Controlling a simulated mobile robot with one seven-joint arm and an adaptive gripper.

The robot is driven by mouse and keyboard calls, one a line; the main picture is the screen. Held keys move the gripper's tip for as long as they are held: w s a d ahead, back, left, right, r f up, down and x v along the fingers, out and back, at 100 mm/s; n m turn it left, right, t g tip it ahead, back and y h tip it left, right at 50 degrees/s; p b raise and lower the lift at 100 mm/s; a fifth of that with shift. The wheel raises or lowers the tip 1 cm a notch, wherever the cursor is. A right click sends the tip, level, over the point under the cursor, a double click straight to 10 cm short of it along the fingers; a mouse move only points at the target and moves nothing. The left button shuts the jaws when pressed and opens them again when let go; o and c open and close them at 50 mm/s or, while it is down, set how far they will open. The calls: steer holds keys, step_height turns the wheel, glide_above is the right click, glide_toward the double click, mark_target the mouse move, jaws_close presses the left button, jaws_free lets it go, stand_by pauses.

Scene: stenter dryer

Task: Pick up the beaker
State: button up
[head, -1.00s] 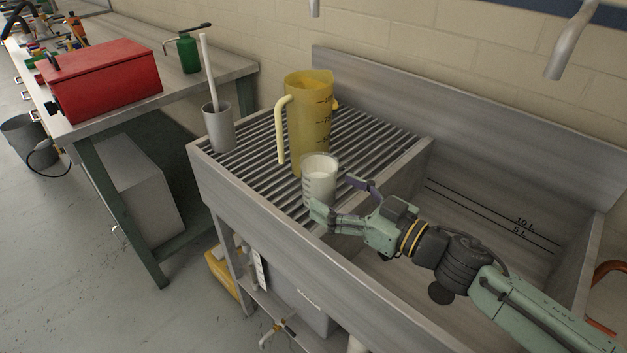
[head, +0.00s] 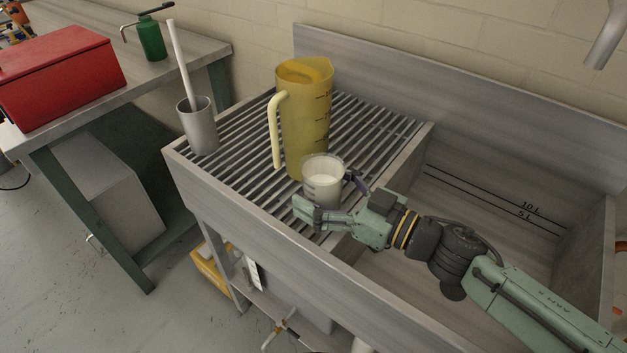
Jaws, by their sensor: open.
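The beaker (head: 322,181) is clear with white contents and stands upright on the slatted drainboard (head: 245,147), in front of the yellow pitcher. My gripper (head: 328,195) is open at the beaker. One finger lies along the beaker's near side, low down, and the other is at its right and far side. The beaker appears to be between the fingers. I cannot tell whether either finger touches it.
A yellow measuring pitcher (head: 308,120) with a pale handle stands close behind the beaker. A grey cup (head: 200,130) holding a white rod stands at left. The sink basin (head: 480,215) is to the right. A red toolbox (head: 60,75) and green bottle (head: 150,38) sit on the bench.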

steer(key=shift+s, duration=0.1)
steer(key=shift+c, duration=0.3)
steer(key=c, duration=1.4)
steer(key=shift+o, duration=0.2)
steer(key=shift+r, duration=0.1)
